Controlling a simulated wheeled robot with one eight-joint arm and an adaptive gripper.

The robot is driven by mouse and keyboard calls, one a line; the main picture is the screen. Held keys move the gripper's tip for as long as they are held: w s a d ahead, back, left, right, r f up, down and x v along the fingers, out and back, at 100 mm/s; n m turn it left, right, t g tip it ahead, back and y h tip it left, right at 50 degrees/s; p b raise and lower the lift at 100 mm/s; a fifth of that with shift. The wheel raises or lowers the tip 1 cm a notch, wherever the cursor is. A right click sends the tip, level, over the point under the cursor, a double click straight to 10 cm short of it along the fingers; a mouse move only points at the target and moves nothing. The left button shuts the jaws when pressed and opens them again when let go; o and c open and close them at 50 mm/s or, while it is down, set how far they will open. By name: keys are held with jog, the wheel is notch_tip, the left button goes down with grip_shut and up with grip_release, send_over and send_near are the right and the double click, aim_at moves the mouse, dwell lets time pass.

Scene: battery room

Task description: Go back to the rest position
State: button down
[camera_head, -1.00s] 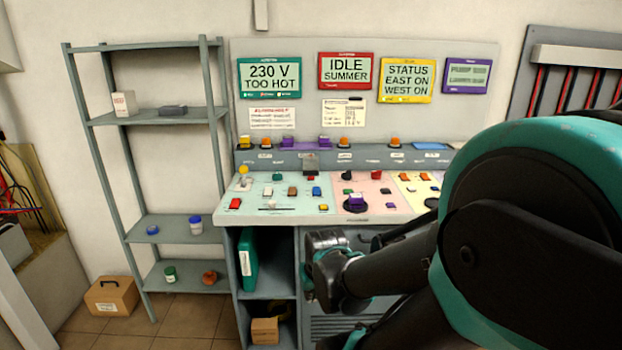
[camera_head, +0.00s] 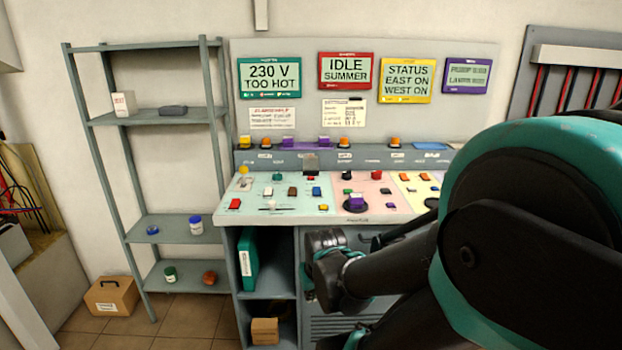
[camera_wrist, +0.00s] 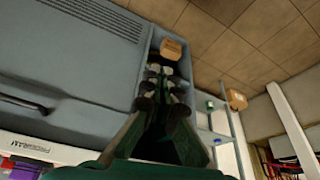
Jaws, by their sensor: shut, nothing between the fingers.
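My gripper (camera_wrist: 160,72) shows in the wrist view, its fingers drawn together and empty. It points past the side of the grey console cabinet (camera_wrist: 75,65), toward the cabinet's open shelf bay and the tiled floor. In the head view my arm fills the right side and stands in front of the console (camera_head: 300,212). The fingers cannot be made out there. The arm hides the right end of the console top and part of the cabinet front.
A grey shelf rack (camera_head: 150,118) with small boxes and jars stands left of the console. A cardboard box (camera_head: 111,296) sits on the floor beside it. A teal binder (camera_head: 248,262) and a small carton (camera_head: 265,331) are in the open bay. Floor shows between rack and console.

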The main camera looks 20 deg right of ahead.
dwell(0.6)
jog(key=w+d+r+m+t, duration=0.1)
jog(key=w+d+r, duration=0.3)
jog(key=w, duration=1.1)
jog(key=w+d+r+m+t+h, duration=0.1)
jog(key=w+d+r, duration=0.4)
jog(key=w+r, duration=0.5)
jog(key=w+d+r+m+t+h, duration=0.1)
jog(key=w+d+r, duration=0.4)
jog(key=w, duration=1.6)
notch_tip(320, 180, up, 3)
jog(key=shift+w+r+t, duration=0.1)
jog(key=shift+w+t, duration=0.05)
jog(key=shift+t, duration=0.55)
jog(key=shift+d, duration=0.1)
send_over(311, 181)
jog(key=f, duration=0.7)
jog(key=shift+w+f, duration=0.2)
notch_tip(311, 181, down, 3)
jog(key=shift+s+f, duration=0.1)
jog(key=shift+f, duration=0.3)
